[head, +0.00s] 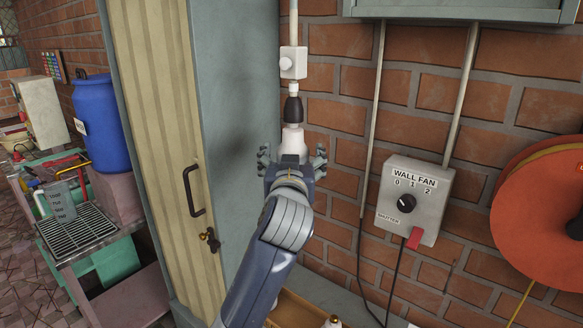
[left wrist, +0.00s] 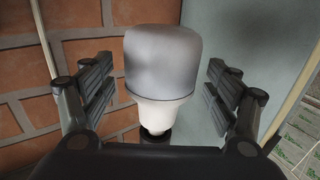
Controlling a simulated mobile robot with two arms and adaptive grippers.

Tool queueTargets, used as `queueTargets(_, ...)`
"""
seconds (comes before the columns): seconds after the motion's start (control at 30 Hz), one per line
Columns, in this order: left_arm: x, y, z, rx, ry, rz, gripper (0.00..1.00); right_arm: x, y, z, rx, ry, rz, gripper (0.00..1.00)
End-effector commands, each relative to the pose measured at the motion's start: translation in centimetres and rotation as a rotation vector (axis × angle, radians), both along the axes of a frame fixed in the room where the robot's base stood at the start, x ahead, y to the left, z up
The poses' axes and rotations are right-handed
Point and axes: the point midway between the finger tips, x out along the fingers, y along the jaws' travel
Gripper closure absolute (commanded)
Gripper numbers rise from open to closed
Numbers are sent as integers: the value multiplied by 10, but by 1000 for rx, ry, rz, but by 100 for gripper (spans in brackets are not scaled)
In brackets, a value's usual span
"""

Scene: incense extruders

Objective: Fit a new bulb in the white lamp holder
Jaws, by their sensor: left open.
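A white-and-grey bulb (head: 292,142) hangs dome down from a black socket (head: 293,108) under a white box (head: 293,62) on a vertical white pipe. My left gripper (head: 292,160) is just below, its fingers spread on either side of the bulb. In the left wrist view the bulb (left wrist: 160,65) stands between the open fingers of my left gripper (left wrist: 158,88), with a gap on both sides. The dome looks greyish, and its narrow end meets a dark part. A small white object (head: 333,322), perhaps another bulb, is partly cut off at the bottom edge. My right gripper is not in view.
A wooden tray (head: 292,312) lies low behind my left arm. A grey cabinet (head: 238,110) stands close left of the bulb. A brick wall (head: 345,120) is behind, with a wall fan switch box (head: 414,200) and an orange reel (head: 540,220) at right.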

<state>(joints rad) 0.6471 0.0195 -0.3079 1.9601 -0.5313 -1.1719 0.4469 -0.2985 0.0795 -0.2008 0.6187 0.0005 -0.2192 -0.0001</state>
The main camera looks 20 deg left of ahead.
Motion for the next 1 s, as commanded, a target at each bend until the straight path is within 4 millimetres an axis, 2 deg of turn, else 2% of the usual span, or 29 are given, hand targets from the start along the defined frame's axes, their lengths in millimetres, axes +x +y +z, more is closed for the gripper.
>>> queueTargets(0.5, -89, -24, 0, -2, -1, -3, 19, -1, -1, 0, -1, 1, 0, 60)
queueTargets(0.63, -102, -27, 0, -2, -1, -2, 19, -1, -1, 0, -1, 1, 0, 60)
queueTargets(0.8, -107, -28, -1, 0, 3, 0, 19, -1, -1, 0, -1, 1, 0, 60)
queueTargets(0.9, -108, -26, -17, 1, 40, -5, 19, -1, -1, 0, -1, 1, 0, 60)
queueTargets(0.97, -109, -23, -39, 1, 89, -12, 19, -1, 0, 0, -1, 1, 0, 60)
queueTargets(1.0, -111, -21, -59, 2, 135, -21, 19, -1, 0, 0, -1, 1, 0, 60)
